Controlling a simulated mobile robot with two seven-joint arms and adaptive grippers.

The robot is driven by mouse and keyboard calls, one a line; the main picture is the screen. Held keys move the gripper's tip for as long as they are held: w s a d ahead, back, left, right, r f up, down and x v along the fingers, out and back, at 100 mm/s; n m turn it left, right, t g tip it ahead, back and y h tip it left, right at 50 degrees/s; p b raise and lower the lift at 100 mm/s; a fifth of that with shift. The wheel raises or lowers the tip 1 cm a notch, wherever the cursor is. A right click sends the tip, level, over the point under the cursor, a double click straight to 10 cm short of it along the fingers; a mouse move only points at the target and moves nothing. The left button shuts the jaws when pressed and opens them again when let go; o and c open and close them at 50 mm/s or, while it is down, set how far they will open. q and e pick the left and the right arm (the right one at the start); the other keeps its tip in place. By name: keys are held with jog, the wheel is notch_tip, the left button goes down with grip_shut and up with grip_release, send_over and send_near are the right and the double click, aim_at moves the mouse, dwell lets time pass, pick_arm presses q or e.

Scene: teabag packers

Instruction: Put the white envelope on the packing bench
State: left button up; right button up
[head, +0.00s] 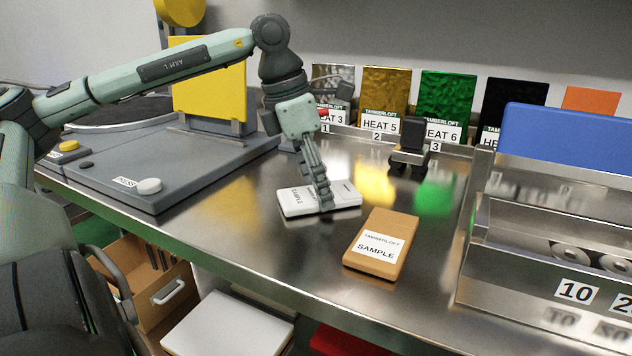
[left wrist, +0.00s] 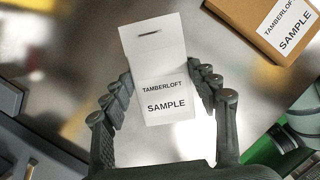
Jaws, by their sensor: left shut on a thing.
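The white envelope (head: 297,204) has a label reading SAMPLE and is at the middle of the steel packing bench (head: 240,262). It lies flat, on the bench or just above it; I cannot tell which. My left gripper (head: 325,203) points down over it with its fingers at the envelope's sides. In the left wrist view the envelope (left wrist: 160,70) shows a slot near its far end and sits between the two fingers, which are shut on it. My right gripper is not in view.
A brown SAMPLE packet (head: 383,241) lies just right of the envelope. A grey press (head: 165,165) stands left. A black-handled device (head: 410,145) and coloured foil pouches (head: 447,97) are behind. A metal rack (head: 510,250) is at right. Bench front is clear.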

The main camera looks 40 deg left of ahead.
aim_at(297, 196)
pick_arm(q)
jog(key=shift+f, duration=0.1)
jog(key=o, duration=1)
jog(key=v, duration=1.2)
jog(key=shift+s, duration=0.1)
